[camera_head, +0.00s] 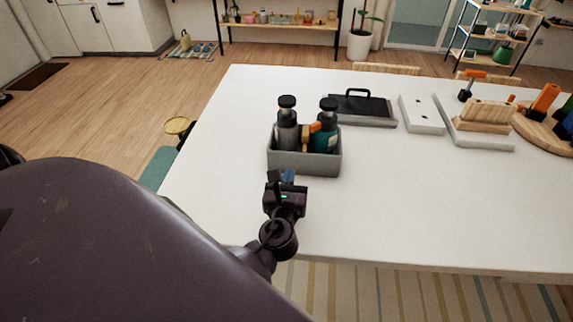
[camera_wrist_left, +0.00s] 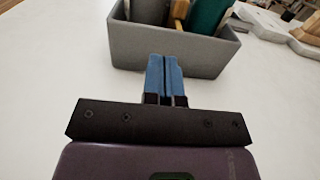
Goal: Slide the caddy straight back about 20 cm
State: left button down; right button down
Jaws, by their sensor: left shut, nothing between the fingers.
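The caddy is a grey open box (camera_head: 316,163) on the white table, holding two dark-capped bottles, one grey (camera_head: 286,128) and one teal (camera_head: 327,130), and an orange and wooden item between them. Its near wall also shows in the left wrist view (camera_wrist_left: 205,56). My left gripper (camera_head: 282,176) is at the near side of the caddy, toward its left end. Its blue fingertips (camera_wrist_left: 163,70) are shut and empty, pointing at the near wall. I cannot tell whether they touch it. My right gripper is in neither view.
The white table (camera_head: 400,220) is clear to the right of and in front of the caddy. Behind it to the right lies a dark tray with a handle (camera_head: 358,107). Farther right are a white plate (camera_head: 421,114), wooden blocks (camera_head: 484,115) and a round board (camera_head: 535,130).

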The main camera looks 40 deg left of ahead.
aim_at(292, 154)
pick_arm(q)
jog(key=shift+p+x, duration=0.3)
jog(key=shift+x, duration=2.8)
jog(key=shift+p+x, duration=0.3)
jog(key=shift+x, duration=1.5)
jog(key=shift+s, duration=0.1)
